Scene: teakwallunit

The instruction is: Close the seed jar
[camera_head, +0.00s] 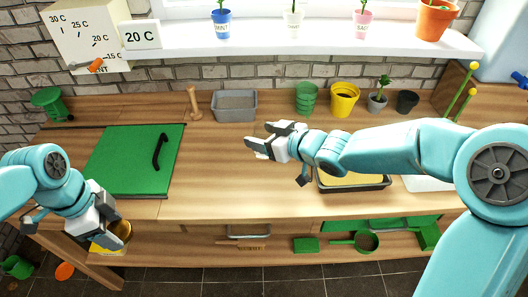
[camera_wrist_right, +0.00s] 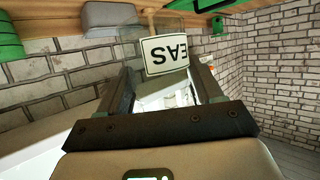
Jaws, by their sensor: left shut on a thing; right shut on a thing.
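My right gripper (camera_head: 256,138) is over the middle of the worktop, its fingers pointing left. In the right wrist view a clear container, probably the seed jar, with a white label (camera_wrist_right: 165,53) reading "EAS" upside down, lies at the tips of this gripper (camera_wrist_right: 163,72). The jar is hard to make out in the head view, and I cannot see whether its mouth is covered.
A green board with a black handle (camera_head: 140,160) lies on the left of the worktop (camera_head: 220,185). A grey tray (camera_head: 234,106), a wooden dibber (camera_head: 194,103) and pots, including a yellow one (camera_head: 345,98), stand at the back.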

